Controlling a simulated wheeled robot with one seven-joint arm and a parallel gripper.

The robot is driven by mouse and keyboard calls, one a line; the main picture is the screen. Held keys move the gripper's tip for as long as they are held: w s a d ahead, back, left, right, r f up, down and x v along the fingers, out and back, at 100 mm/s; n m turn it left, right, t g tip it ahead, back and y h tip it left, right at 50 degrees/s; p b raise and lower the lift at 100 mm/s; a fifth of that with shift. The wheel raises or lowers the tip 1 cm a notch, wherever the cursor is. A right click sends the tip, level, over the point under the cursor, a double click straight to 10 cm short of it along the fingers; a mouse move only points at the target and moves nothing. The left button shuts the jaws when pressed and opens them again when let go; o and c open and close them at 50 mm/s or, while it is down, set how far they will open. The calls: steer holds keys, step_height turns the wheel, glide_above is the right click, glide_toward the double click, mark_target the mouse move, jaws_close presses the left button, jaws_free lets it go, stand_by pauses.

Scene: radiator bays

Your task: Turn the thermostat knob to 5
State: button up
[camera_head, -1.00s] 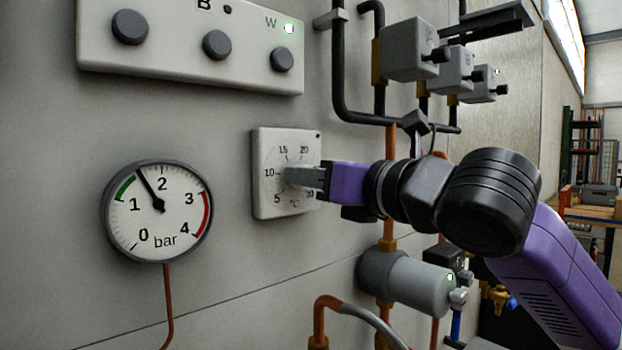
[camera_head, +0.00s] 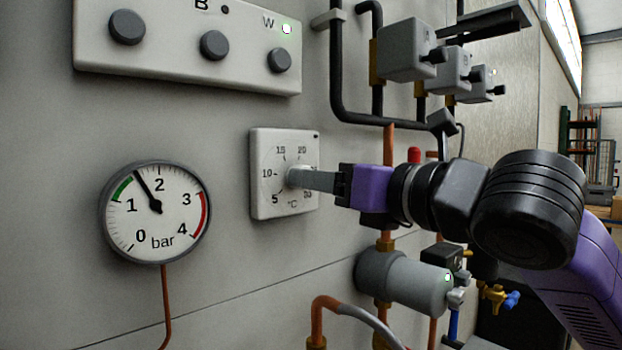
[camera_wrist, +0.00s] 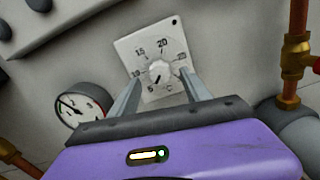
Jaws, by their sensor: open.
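The thermostat is a white square plate (camera_head: 262,205) on the grey wall, with a dial marked 5, 10, 15, 20, 30 and °C. Its small pale round knob (camera_wrist: 159,70) sits at the dial's centre in the wrist view. A small dark mark on the knob's lower side appears to point towards the 5. My gripper (camera_wrist: 160,77) is open, one finger to each side of the knob in that view, with nothing held. In the head view my gripper (camera_head: 309,180) is in front of the dial and partly covers its right side; contact with the knob cannot be told.
A pressure gauge (camera_head: 155,212) is left of the thermostat. A panel with several round buttons (camera_head: 214,45) is above. Pipes (camera_head: 336,60), grey valve boxes (camera_head: 405,50) and a grey cylinder (camera_head: 405,283) crowd the right side. Bare wall lies below the thermostat.

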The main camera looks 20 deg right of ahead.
steer(key=shift+v, duration=2.2)
